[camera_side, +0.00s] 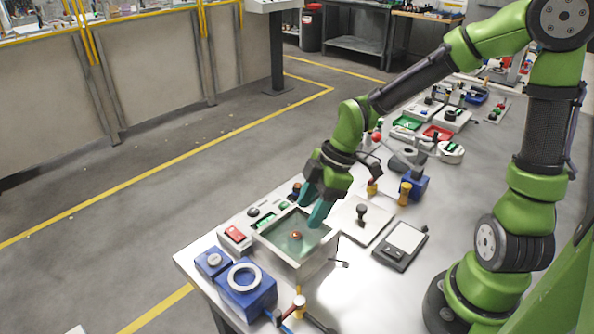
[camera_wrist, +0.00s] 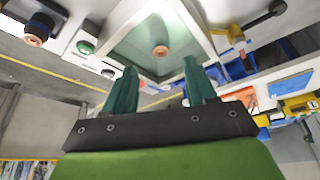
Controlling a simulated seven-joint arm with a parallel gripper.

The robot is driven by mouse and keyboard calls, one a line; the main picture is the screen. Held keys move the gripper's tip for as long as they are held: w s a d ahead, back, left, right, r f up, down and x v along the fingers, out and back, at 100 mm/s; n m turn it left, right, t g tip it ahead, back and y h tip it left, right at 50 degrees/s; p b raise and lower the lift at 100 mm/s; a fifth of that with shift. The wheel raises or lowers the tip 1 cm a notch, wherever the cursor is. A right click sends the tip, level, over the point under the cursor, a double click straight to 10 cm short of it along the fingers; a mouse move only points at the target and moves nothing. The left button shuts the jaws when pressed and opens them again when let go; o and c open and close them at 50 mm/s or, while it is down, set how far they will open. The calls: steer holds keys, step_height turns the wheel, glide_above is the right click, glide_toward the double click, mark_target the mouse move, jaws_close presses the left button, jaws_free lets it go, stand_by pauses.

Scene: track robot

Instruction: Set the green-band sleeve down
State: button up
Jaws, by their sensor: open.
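My gripper (camera_side: 312,212) has its two teal fingers apart, with nothing between them, over the right rear part of a square white-walled tray (camera_side: 268,246) with a green floor. In the wrist view, my gripper (camera_wrist: 160,68) points toward the same tray (camera_wrist: 196,25). A small copper-coloured round piece (camera_side: 296,236) stands on the tray floor, apart from the fingers. It also shows in the wrist view (camera_wrist: 160,51), beyond the fingertips. I cannot make out a green band on it, so I cannot tell whether it is the sleeve.
A blue block with a white ring (camera_side: 244,277) and a smaller blue block (camera_side: 213,262) stand left of the tray. A red-switch box (camera_side: 235,235) is beside it. A white plate with a dark knob (camera_side: 361,215) and a scale (camera_side: 401,244) lie to the right.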

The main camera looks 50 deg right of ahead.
steer(key=s+d+r+m+t+h, duration=0.1)
steer(key=s+d+r+m+t, duration=0.1)
steer(key=s+r+m, duration=0.3)
steer(key=s+d+r+m+t, duration=0.1)
steer(key=s+r+m+t, duration=0.2)
steer(key=s+r+m, duration=0.2)
step_height(320, 180, up, 4)
steer(key=m, duration=0.6)
steer(key=shift+d+f+h, duration=0.15)
steer(key=shift+d+h, duration=0.2)
steer(key=shift+h, duration=0.05)
